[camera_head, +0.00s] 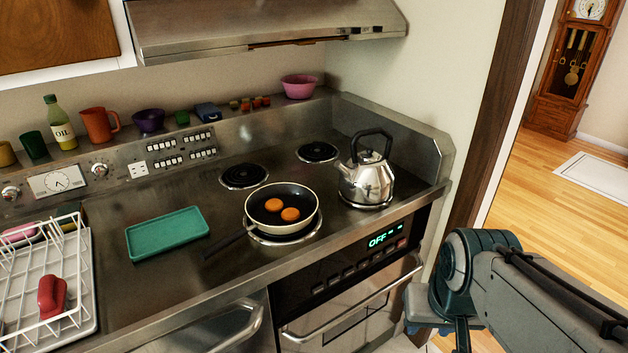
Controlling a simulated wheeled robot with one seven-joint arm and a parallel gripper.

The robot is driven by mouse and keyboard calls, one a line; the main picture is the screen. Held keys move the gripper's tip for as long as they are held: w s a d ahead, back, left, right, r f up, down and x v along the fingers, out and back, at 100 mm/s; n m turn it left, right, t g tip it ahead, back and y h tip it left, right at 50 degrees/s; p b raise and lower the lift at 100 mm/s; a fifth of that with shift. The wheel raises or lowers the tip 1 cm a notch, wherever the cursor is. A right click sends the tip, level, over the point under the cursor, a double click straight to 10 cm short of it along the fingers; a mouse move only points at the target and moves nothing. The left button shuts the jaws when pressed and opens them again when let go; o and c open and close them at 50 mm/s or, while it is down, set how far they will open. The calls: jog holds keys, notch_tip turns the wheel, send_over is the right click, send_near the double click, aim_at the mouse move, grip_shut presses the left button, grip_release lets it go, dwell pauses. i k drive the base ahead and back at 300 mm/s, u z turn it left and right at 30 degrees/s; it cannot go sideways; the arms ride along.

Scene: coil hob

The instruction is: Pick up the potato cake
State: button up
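Two round orange-brown potato cakes, a left one (274,205) and a right one (290,214), lie close together in a frying pan (257,217). The pan has a pale outside and a dark inside, and sits on the front left coil burner. Its dark handle (229,241) points to the lower left. My arm (540,305) comes in from the lower right, off to the right of the oven front and well apart from the pan. The fingers of my gripper are not visible.
A steel kettle (367,182) stands close to the pan's right. A teal tray (167,233) lies on the counter to its left. A white dish rack (80,290) stands at the far left. A range hood (265,25) hangs above.

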aim_at(273, 205)
jog(key=u, duration=0.1)
jog(key=i, duration=0.95)
jog(key=u, duration=0.65)
